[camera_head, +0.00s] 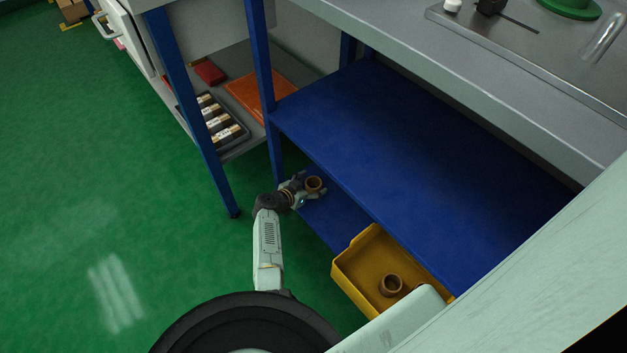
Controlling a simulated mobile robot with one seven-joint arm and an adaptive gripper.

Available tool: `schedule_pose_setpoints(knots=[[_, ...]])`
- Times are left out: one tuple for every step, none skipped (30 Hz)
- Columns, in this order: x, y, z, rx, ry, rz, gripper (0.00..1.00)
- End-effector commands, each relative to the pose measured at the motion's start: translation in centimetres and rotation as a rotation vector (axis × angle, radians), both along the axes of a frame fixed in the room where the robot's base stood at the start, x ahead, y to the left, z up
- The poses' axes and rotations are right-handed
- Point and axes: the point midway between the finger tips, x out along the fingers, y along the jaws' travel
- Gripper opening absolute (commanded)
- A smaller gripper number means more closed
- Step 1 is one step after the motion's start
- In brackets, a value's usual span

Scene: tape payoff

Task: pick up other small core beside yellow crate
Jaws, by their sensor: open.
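A small brown core (314,184) sits on the low blue shelf, left of the yellow crate and apart from it. The yellow crate (347,276) stands at the shelf's front right. Another small brown core (391,285) is inside the crate. My gripper (306,189) is open, with its fingers at the core outside the crate. I cannot tell from this view whether the fingers touch it or how they sit around it. My arm reaches up from the bottom of the picture.
A blue upper shelf (420,140) overhangs the low shelf (335,217). Blue legs (190,110) stand left of my gripper. A grey shelf behind them holds an orange item (262,92) and a tray of labelled rolls (222,125). Green floor (90,190) is clear at left.

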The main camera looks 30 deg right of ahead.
Motion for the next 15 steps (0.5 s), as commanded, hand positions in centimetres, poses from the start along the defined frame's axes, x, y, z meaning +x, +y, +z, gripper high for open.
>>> schedule_pose_setpoints(knots=[[0.02, -0.07, 0.01, 0.000, -0.001, 0.000, 0.72], [0.02, -0.06, 0.04, 0.000, 0.000, 0.000, 0.72], [0.02, -0.06, 0.08, 0.000, 0.000, 0.000, 0.72], [0.02, -0.05, 0.08, 0.000, 0.000, 0.000, 0.72], [0.02, -0.05, 0.08, 0.000, 0.000, 0.000, 0.72], [0.01, -0.05, 0.07, 0.000, 0.000, 0.000, 0.72], [0.01, -0.05, 0.07, 0.000, 0.000, 0.000, 0.71], [0.00, -0.04, 0.07, 0.000, 0.000, 0.000, 0.69], [0.00, -0.04, 0.07, 0.000, 0.000, 0.000, 0.66], [0.00, -0.04, 0.07, 0.000, 0.000, 0.000, 0.64], [0.00, -0.03, 0.06, 0.000, 0.000, 0.000, 0.62], [0.00, -0.03, 0.06, 0.000, 0.000, 0.000, 0.59], [-0.01, -0.03, 0.05, 0.000, 0.000, 0.000, 0.57], [-0.01, -0.03, 0.05, 0.000, 0.000, 0.000, 0.55], [-0.01, -0.03, 0.04, 0.000, 0.000, 0.000, 0.53]])
